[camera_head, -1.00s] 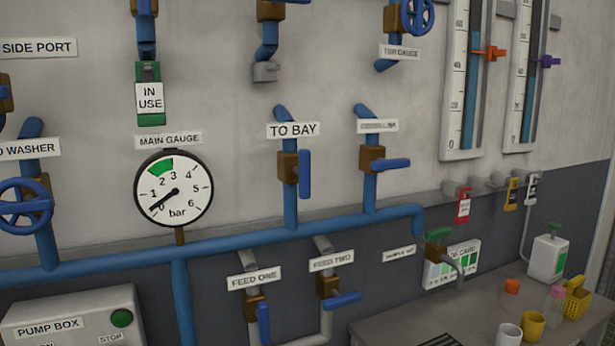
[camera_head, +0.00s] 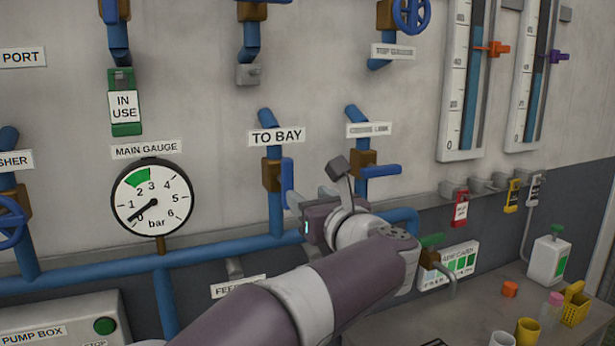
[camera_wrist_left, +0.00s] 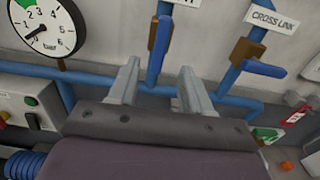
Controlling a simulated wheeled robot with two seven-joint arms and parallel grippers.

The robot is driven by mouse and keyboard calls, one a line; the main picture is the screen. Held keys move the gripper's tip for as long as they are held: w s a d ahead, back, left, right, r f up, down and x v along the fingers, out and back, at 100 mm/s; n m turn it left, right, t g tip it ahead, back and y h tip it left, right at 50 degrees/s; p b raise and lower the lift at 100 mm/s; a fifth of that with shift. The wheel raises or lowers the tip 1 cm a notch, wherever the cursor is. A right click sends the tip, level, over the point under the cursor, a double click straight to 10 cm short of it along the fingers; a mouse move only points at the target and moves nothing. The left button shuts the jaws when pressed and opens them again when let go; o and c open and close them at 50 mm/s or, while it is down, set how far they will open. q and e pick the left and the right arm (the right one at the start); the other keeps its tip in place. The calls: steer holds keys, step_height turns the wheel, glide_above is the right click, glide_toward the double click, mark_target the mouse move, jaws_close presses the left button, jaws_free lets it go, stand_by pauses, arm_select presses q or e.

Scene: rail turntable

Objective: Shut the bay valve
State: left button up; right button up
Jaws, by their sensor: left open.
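The bay valve, under the TO BAY label (camera_head: 277,136), has a brown body (camera_head: 271,174) on a vertical blue pipe. Its blue lever (camera_head: 287,180) stands upright, parallel to the pipe. In the left wrist view the lever (camera_wrist_left: 160,48) is ahead of my left gripper (camera_wrist_left: 160,78), between the lines of its two spread fingers. This gripper is open, with nothing between its fingers. In the head view my left gripper (camera_head: 303,205) is just below and right of the lever, its fingers partly hidden by the wrist. I cannot tell if it touches. My right gripper is out of view.
The cross link valve's blue lever (camera_head: 381,171) sticks out sideways, close to the right. The main gauge (camera_head: 152,198) is to the left, its needle near 0. A horizontal blue pipe (camera_head: 95,262) runs below. A bench (camera_head: 465,318) with cups stands at lower right.

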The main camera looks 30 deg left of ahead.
mark_target(290, 179)
arm_select(q)
steer(key=p+x, duration=0.5)
steer(key=x, duration=0.6)
steer(key=shift+w+r, duration=0.15)
steer(key=shift+w, duration=0.05)
steer(key=shift+w+a, duration=0.2)
steer(key=shift+a, duration=0.2)
steer(key=shift+d, duration=0.15)
jaws_close()
